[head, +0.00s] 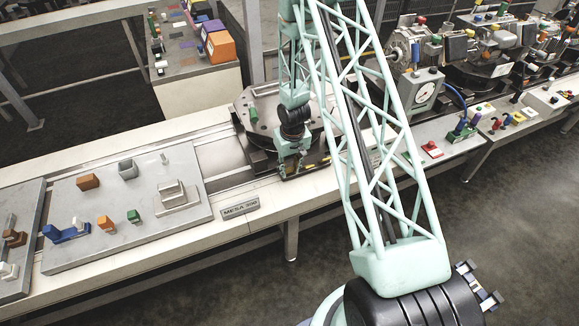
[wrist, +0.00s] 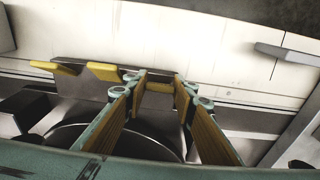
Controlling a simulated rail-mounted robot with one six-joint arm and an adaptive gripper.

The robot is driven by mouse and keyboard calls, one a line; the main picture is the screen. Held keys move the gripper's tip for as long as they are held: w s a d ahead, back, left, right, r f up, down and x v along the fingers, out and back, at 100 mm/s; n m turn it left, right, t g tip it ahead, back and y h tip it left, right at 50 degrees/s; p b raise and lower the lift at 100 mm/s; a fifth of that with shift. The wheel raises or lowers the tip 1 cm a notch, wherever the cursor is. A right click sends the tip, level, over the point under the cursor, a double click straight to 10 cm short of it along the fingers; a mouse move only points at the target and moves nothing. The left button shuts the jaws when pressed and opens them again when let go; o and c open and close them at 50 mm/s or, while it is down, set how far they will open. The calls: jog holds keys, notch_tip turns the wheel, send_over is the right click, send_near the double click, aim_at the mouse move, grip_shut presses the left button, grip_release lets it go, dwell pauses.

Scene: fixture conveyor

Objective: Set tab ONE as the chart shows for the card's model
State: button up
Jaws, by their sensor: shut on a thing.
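My gripper (head: 290,166) is low at the front edge of the round dark fixture (head: 262,122). In the wrist view my gripper (wrist: 160,84) is shut on a yellow tab (wrist: 158,88), which shows between the fingertips. Two more yellow tabs (wrist: 58,68) (wrist: 104,72) stick out from the same dark bracket, left of the fingers. No tab numbers are readable. A grey plate reading MESA 300 (head: 240,208) is on the conveyor's front edge. I cannot make out a chart with settings.
A grey pallet (head: 150,240) with several coloured blocks and brackets lies on the conveyor at left. A gauge box (head: 422,92) and machinery stand at right. A side table (head: 195,85) with coloured bins is behind. The floor in front is clear.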

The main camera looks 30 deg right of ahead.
jog(key=shift+o, duration=0.8)
jog(key=shift+w+d+r+g+p, duration=0.25)
jog(key=shift+d+g+p, duration=0.2)
jog(key=shift+p, duration=1.75)
jog(key=shift+a+f+g+p, duration=0.25)
jog(key=shift+g+p, duration=0.3)
jog(key=shift+p, duration=0.4)
jog(key=shift+c, duration=0.7)
jog(key=shift+a+g, duration=0.1)
jog(key=shift+g, duration=0.3)
jog(key=shift+w+r+g+b, duration=0.1)
jog(key=shift+g+b, duration=0.2)
jog(key=shift+b, duration=0.05)
jog(key=o, duration=0.9)
jog(key=shift+c, duration=0.2)
jog(key=shift+w, duration=0.1)
jog(key=shift+r, duration=0.15)
jog(key=shift+w+r, duration=0.15)
jog(key=shift+r, duration=0.4)
jog(key=shift+w+r, duration=0.15)
jog(key=shift+r, duration=0.35)
notch_tip(320, 180, up, 10)
jog(key=w, duration=0.1)
jog(key=shift+w+f, duration=0.15)
jog(key=shift+f, duration=0.05)
